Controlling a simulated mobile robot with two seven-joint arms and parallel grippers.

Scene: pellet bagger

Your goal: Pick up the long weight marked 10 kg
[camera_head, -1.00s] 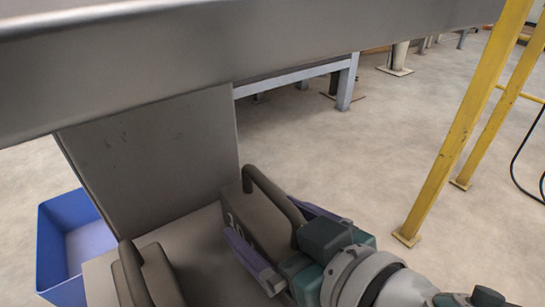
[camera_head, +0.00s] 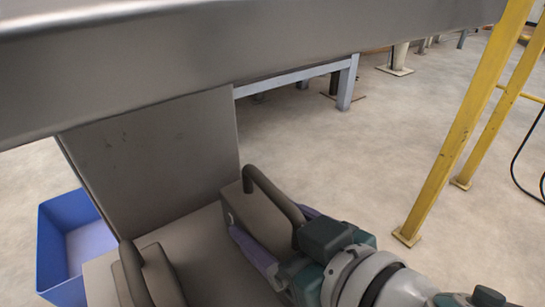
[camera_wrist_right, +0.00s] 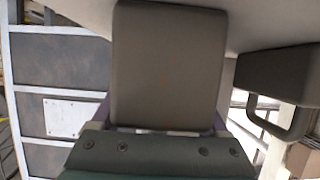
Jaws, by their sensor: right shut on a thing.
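A long grey-brown weight (camera_head: 262,222) with a dark bar handle stands on the metal shelf (camera_head: 205,245) in the head view. My right gripper (camera_head: 276,232) is shut on it, with one purple finger along each side of its body. In the right wrist view the block (camera_wrist_right: 168,62) fills the space between the fingers (camera_wrist_right: 162,112). Its marking is mostly covered by a finger, and I cannot read it now. A second weight (camera_head: 160,275) with a handle is at the bottom of the head view. It also shows at the right of the wrist view (camera_wrist_right: 275,75). My left gripper is not in view.
An upright metal plate (camera_head: 150,155) stands behind the shelf, under a wide steel beam (camera_head: 240,45). A blue bin (camera_head: 60,250) is at the left. A yellow post (camera_head: 465,125) rises at the right, with open floor before it.

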